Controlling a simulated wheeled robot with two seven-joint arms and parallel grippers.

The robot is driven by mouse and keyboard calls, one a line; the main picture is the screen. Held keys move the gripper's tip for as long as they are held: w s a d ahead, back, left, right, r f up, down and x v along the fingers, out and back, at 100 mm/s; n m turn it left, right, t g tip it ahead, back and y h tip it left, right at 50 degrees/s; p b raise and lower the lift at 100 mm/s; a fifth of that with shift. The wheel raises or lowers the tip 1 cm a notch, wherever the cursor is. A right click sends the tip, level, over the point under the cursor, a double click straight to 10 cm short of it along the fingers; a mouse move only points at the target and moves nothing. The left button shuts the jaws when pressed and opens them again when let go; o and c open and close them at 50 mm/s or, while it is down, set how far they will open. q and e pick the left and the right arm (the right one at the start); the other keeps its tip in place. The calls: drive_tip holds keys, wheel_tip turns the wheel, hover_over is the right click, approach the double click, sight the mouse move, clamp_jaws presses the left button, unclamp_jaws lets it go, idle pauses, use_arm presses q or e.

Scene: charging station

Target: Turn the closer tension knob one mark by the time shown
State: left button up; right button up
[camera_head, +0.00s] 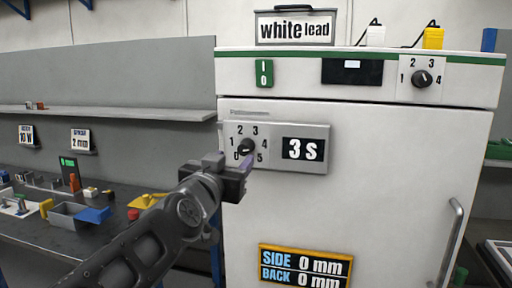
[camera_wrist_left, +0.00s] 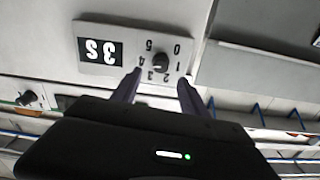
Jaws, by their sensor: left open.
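The dark tension knob (camera_head: 246,146) sits on a grey panel (camera_head: 286,130) on the white cabinet door, ringed by marks 0 to 5. Its pointer is too small to read surely. A display (camera_head: 304,148) on the same panel shows "3 S". My left gripper (camera_head: 236,159) is open and empty, just in front of the dial and partly over its lower marks. In the left wrist view the panel appears upside down. The knob (camera_wrist_left: 160,63) lies between and beyond the fingertips of the left gripper (camera_wrist_left: 158,82), with no clear contact. My right gripper is out of view.
Above are a second knob (camera_head: 422,78) marked 1 to 4, a green switch (camera_head: 264,73) and a "white lead" sign (camera_head: 296,28). A door handle (camera_head: 452,240) is at right. A sign (camera_head: 304,266) reads SIDE 0 mm, BACK 0 mm. A cluttered bench (camera_head: 60,235) is left.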

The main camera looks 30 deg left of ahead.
sight(243, 149)
use_arm(q)
drive_tip(key=p+x, duration=0.1)
drive_tip(key=x, duration=0.6)
drive_tip(key=shift+a+r, duration=0.1)
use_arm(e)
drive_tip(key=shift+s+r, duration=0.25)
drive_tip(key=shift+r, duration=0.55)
use_arm(q)
clamp_jaws()
